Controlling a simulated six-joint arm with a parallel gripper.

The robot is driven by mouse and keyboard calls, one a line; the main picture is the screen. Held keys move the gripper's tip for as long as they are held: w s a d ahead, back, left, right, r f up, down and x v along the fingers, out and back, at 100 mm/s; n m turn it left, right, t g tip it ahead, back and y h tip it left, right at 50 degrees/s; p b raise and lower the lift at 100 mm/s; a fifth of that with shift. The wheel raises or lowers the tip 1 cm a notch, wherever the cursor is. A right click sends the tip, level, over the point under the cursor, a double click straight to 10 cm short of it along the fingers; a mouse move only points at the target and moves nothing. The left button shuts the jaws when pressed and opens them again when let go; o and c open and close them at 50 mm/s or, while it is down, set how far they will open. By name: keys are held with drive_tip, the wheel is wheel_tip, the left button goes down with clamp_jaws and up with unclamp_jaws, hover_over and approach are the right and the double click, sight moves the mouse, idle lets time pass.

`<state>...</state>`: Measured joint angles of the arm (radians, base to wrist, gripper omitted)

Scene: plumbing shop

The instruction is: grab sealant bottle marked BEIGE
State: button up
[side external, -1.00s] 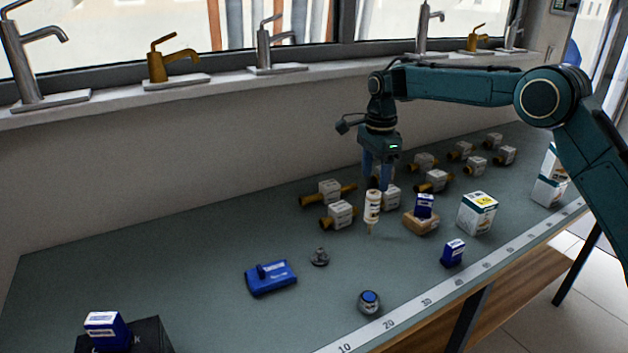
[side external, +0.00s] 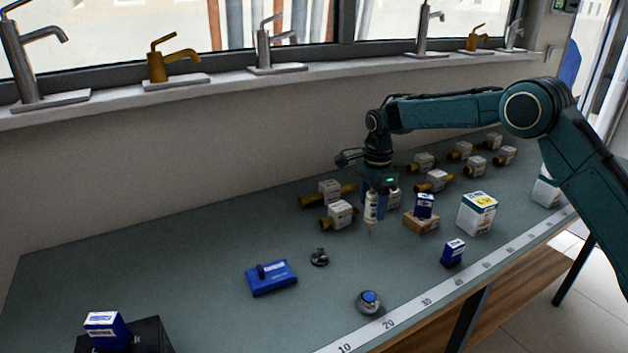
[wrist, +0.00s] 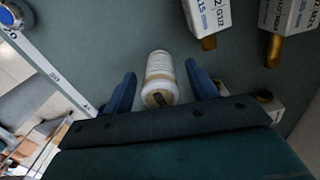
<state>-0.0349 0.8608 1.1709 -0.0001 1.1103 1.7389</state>
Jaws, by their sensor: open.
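A white sealant bottle (side external: 371,208) with a narrow pale tip shows in the middle of the bench in the side view, tip downward in the picture. Its label is too small to read, so the colour name cannot be told. In the wrist view the bottle (wrist: 160,72) lies between the two blue fingers, with a gap on each side. My gripper (wrist: 160,75) is open and low over the bench at the bottle; it also shows in the side view (side external: 376,203), where the fingers are partly hidden by the bottle.
Boxed brass valves (side external: 341,214) stand close left of and behind the bottle. A cardboard box with a blue carton (side external: 424,206) on it stands just right, and a white box (side external: 477,213) beyond. A blue case (side external: 271,277) and a small metal fitting (side external: 319,257) lie front left.

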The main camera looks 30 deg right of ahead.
drive_tip(key=shift+f, duration=1.2)
drive_tip(key=c, duration=1.1)
drive_tip(key=shift+r, duration=0.15)
wheel_tip(320, 180, up, 20)
drive_tip(key=shift+f, duration=0.15)
